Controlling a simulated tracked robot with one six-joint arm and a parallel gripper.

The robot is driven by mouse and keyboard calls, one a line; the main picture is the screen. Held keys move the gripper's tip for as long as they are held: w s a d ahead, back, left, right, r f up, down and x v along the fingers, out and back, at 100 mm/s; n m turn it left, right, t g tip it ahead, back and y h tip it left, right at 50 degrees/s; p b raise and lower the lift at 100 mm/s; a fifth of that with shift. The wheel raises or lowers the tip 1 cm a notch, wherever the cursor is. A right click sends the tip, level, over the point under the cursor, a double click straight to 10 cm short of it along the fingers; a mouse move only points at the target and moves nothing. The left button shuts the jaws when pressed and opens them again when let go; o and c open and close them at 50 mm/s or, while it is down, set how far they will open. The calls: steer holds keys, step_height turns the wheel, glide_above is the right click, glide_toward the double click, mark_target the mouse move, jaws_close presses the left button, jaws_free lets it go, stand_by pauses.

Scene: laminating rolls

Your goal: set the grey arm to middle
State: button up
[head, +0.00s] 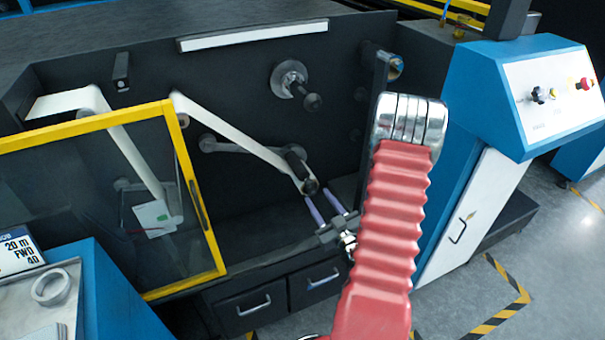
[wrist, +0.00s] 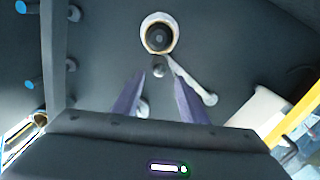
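The grey arm (head: 228,147) is on the dark machine face in the head view. It runs from a pivot at upper left, slightly downward to the right, behind a white web. A dark roller (head: 296,163) stands out at its right end, with the web around it. In the wrist view a light grey bar (wrist: 195,83), apparently the arm, slopes from the round roller end (wrist: 158,36) to lower right. My gripper (head: 319,192) is open, its two purple fingers apart and empty, just below and right of the roller; it also shows in the wrist view (wrist: 158,75).
A yellow-framed clear door (head: 180,150) stands at left. Another roller (head: 308,100) sticks out above. A dark upright post (head: 375,100) stands right of the roller, near my red arm. Drawers (head: 253,305) lie below. A blue console (head: 490,95) is at right.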

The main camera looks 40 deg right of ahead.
mark_target(304, 178)
steer(key=shift+w, duration=0.15)
steer(key=x, duration=1.3)
steer(key=shift+w+d+f, duration=0.1)
steer(key=shift+w+d, duration=0.05)
steer(key=shift+w, duration=0.1)
jaws_close()
stand_by(0.3)
